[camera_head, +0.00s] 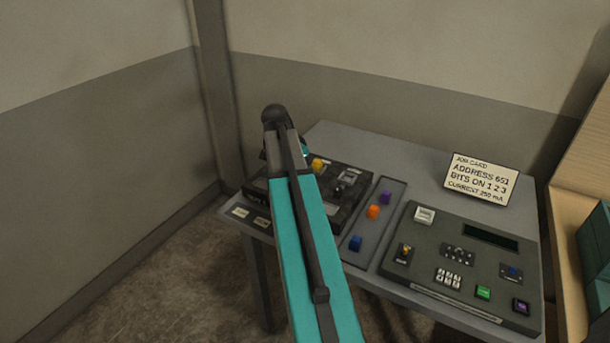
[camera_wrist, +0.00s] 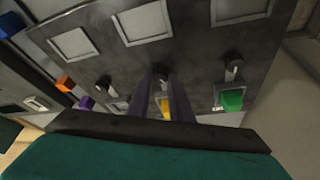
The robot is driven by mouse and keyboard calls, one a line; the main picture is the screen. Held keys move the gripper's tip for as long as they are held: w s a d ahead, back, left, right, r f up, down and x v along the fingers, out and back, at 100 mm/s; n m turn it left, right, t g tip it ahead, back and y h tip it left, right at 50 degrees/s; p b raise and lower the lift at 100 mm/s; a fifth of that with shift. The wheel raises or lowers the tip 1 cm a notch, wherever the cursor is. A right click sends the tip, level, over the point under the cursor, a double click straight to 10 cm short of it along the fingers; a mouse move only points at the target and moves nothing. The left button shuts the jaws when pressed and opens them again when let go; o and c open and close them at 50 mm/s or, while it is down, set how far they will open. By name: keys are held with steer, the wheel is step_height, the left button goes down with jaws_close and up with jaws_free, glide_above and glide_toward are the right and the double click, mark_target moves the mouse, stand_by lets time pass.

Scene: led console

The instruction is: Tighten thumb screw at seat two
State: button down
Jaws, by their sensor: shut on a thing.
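In the wrist view my gripper (camera_wrist: 161,78) has its two dark fingers closed around the middle black thumb screw (camera_wrist: 161,73) of the dark seat panel (camera_wrist: 190,55). A yellow block (camera_wrist: 165,106) sits in the seat just below that screw, partly hidden between the fingers. A second thumb screw (camera_wrist: 104,84) is to the left, above a seat with no coloured block showing. A third thumb screw (camera_wrist: 232,64) is to the right, above a green block (camera_wrist: 232,99). In the head view my arm hides the gripper and much of the panel; the yellow block (camera_head: 318,164) shows beside it.
A narrow tray (camera_head: 370,235) holds purple (camera_head: 385,198), orange (camera_head: 373,211) and blue (camera_head: 356,243) blocks. Right of it is a grey console (camera_head: 450,225) with switches and a dark display. A job card (camera_head: 480,180) stands behind. Walls close in at the back and left.

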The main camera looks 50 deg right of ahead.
steer(key=shift+w+d+r+m+g+b, duration=0.15)
steer(key=shift+m+g+b, duration=0.1)
steer(key=shift+m, duration=0.5)
steer(key=shift+w+a+m+g+b, duration=0.1)
steer(key=shift+m+g, duration=0.1)
steer(key=shift+m, duration=0.5)
steer(key=shift+w+d+r+m+g+b, duration=0.15)
steer(key=shift+m+g+b, duration=0.1)
steer(key=shift+m, duration=0.5)
steer(key=shift+f, duration=0.1)
steer(key=c, duration=1.7)
jaws_free()
steer(key=shift+a, duration=0.1)
steer(key=shift+o, duration=0.7)
steer(key=shift+s+f, duration=0.1)
steer(key=shift+s, duration=0.05)
steer(key=shift+y, duration=0.3)
steer(key=shift+a, duration=0.1)
steer(key=b+v, duration=0.2)
steer(key=v, duration=1.1)
steer(key=shift+r+b, duration=0.35)
steer(key=shift+b, duration=0.05)
